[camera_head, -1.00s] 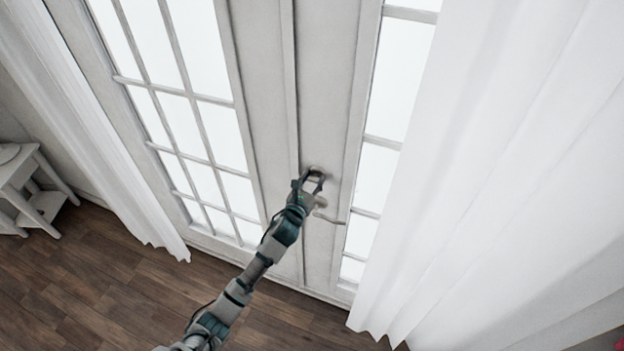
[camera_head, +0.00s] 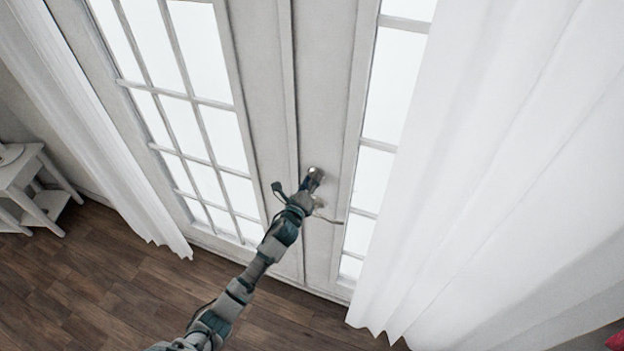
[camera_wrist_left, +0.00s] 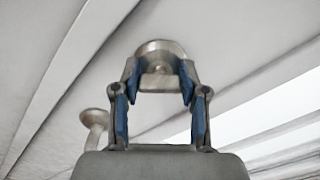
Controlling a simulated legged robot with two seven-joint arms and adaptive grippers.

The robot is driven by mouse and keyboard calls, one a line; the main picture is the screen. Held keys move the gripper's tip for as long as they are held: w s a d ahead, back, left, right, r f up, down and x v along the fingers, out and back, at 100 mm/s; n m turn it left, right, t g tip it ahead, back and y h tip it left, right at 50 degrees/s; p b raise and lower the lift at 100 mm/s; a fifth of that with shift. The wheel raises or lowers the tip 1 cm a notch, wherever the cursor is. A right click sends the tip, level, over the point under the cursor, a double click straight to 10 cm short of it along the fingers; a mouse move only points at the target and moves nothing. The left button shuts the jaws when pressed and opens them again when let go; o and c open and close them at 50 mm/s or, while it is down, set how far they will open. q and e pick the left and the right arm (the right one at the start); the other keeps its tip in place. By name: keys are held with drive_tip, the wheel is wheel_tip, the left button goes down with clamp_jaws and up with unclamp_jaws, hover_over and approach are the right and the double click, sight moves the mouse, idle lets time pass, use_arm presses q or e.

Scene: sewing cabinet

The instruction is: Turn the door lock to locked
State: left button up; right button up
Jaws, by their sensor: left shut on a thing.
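The door lock (camera_head: 315,172) is a small round metal fitting on the white double door, above the lever handle. It also shows in the wrist view (camera_wrist_left: 160,49) as a round plate with a turn piece between the fingers. My left gripper (camera_head: 312,183) reaches up to it from the lower left. In the wrist view, the blue-padded fingertips (camera_wrist_left: 160,84) are shut on the lock's turn piece. The gripper partly hides the lock in the head view, and I cannot tell the turn piece's exact angle.
The lever handle (camera_head: 328,218) sticks out just below the lock, close to my gripper; its round mount (camera_wrist_left: 93,118) shows in the wrist view. White curtains (camera_head: 480,170) hang at both sides. A small white table (camera_head: 35,185) stands at the left. The wooden floor is clear.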

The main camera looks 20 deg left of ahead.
use_arm(q)
drive_tip(key=n, duration=0.4)
drive_tip(key=shift+a+f+n+p, duration=0.1)
drive_tip(key=shift+f+n+p, duration=0.05)
drive_tip(key=shift+n+p, duration=0.2)
drive_tip(key=n, duration=0.4)
drive_tip(key=shift+f+p, duration=0.15)
drive_tip(key=shift+p, duration=0.25)
drive_tip(key=shift+n, duration=0.25)
drive_tip(key=o, duration=0.9)
drive_tip(key=shift+f, duration=0.1)
drive_tip(key=shift+c, duration=0.2)
drive_tip(key=o, duration=0.3)
drive_tip(key=shift+a, duration=0.1)
